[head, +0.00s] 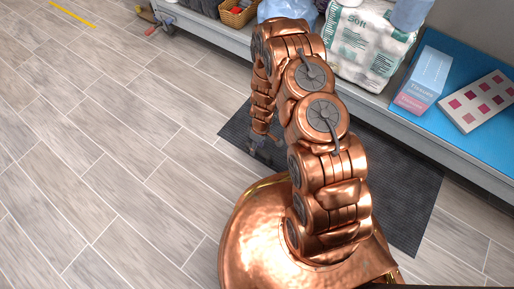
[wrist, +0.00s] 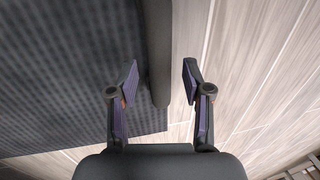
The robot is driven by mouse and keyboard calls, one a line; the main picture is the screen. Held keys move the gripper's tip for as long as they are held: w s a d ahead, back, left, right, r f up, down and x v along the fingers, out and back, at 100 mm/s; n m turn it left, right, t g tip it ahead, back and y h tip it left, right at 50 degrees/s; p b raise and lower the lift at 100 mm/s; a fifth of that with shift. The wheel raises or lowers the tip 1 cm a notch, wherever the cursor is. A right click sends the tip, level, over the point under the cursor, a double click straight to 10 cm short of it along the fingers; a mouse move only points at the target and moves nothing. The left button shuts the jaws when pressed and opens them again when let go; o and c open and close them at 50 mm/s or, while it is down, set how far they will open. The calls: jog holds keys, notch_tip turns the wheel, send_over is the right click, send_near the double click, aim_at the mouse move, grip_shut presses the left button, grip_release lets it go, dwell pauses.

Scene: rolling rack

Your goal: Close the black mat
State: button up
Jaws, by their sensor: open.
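The black mat (head: 405,190) lies flat on the floor in front of the shelf in the head view. My arm hides its middle. My gripper (head: 262,148) points down over the mat's left part. In the wrist view the textured mat (wrist: 60,80) fills the left side. A smooth dark strip (wrist: 158,50) runs along its edge, slightly raised-looking. My gripper (wrist: 160,82) is open, with one finger on each side of this strip. I cannot tell whether the fingers touch it.
A low grey shelf (head: 375,103) runs along the top right. It bears a white "Soft" package (head: 365,45), a tissue box (head: 423,78), a box with pink squares (head: 480,100) and a basket (head: 238,14). Open tiled floor (head: 110,150) lies to the left.

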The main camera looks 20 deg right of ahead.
jog(key=shift+f, duration=0.1)
jog(key=shift+c, duration=0.4)
grip_shut()
